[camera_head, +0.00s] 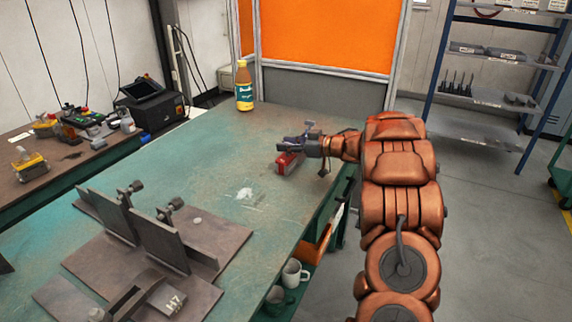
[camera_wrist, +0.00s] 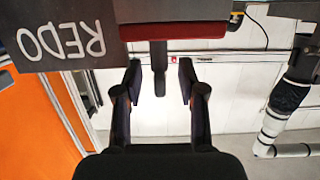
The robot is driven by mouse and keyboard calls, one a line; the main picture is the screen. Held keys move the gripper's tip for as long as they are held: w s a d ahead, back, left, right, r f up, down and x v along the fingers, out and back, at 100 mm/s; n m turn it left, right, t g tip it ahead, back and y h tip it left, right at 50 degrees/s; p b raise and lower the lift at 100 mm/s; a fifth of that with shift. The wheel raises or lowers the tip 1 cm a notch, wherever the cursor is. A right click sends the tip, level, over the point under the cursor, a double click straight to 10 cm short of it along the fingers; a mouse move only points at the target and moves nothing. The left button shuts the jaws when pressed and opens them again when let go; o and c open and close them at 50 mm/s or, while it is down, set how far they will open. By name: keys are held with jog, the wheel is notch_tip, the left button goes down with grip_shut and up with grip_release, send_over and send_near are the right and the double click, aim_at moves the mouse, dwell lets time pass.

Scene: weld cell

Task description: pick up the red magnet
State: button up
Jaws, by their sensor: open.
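The red magnet (camera_head: 288,162) lies on the green worktable (camera_head: 240,160) near its right edge. In the wrist view its red body (camera_wrist: 174,30) is at the top, with a grey stem (camera_wrist: 159,66) pointing down from it. My gripper (camera_head: 297,148) is beside and just above the magnet in the head view and partly covers it. In the wrist view my gripper (camera_wrist: 160,82) is open, with one finger on each side of the stem and a visible gap to each. The magnet's far side is hidden.
A yellow bottle (camera_head: 244,90) stands at the table's back. Steel plates with upright brackets (camera_head: 160,240) fill the front left. A white mug (camera_head: 293,273) sits below the table edge. A dark plate lettered REDO (camera_wrist: 60,40) shows upside down. The middle tabletop is mostly clear.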

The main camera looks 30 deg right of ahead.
grip_shut()
dwell(0.7)
